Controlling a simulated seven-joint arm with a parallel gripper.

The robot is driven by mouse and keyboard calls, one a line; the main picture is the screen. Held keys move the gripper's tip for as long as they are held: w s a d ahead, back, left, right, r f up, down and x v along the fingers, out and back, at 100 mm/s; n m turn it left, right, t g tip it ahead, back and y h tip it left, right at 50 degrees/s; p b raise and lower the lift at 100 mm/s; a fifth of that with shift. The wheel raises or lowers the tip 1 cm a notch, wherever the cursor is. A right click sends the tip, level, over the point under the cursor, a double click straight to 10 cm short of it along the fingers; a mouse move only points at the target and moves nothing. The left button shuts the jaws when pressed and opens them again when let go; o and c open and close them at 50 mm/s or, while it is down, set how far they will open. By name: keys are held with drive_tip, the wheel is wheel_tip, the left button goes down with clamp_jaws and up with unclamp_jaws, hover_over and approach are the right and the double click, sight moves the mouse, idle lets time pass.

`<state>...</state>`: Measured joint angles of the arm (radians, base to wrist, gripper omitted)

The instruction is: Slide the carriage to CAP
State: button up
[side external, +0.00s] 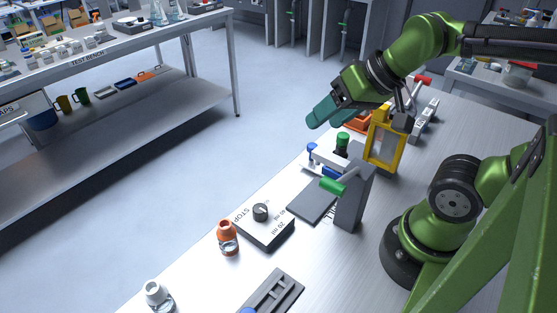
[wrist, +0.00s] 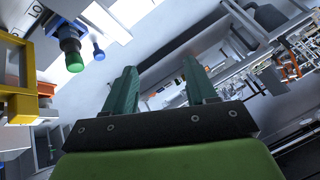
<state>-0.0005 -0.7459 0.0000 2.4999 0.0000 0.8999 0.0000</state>
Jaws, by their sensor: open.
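I cannot tell for certain which part is the carriage, and no CAP mark is readable. A white unit on the bench carries a green-topped knob (side external: 342,139) and a small blue knob (side external: 311,149). In the wrist view the green knob (wrist: 74,62) and blue knob (wrist: 98,52) lie left of my fingers. A yellow frame (side external: 384,148) with a pale window stands just right of this unit; it also shows in the wrist view (wrist: 18,108). My gripper (side external: 320,113) has teal fingers, is open and empty, and hangs above and beyond the unit, apart from it. Its fingers show in the wrist view (wrist: 160,82).
A grey post (side external: 351,205) with a green handle (side external: 332,186) stands in front of the unit. Nearer are a dial box (side external: 265,222) marked STOP, an orange-capped bottle (side external: 228,238), a white-capped bottle (side external: 158,296) and a dark slotted tray (side external: 274,290). Floor lies beyond the bench edge.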

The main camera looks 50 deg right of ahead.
drive_tip(key=m+g+h, duration=0.2)
drive_tip(key=m+g, duration=0.5)
drive_tip(key=m, duration=0.7)
hover_over(312, 145)
wheel_tip(312, 145, down, 3)
wheel_tip(312, 145, down, 16)
drive_tip(key=shift+s+r, duration=0.1)
drive_tip(key=shift+c, duration=0.2)
clamp_jaws()
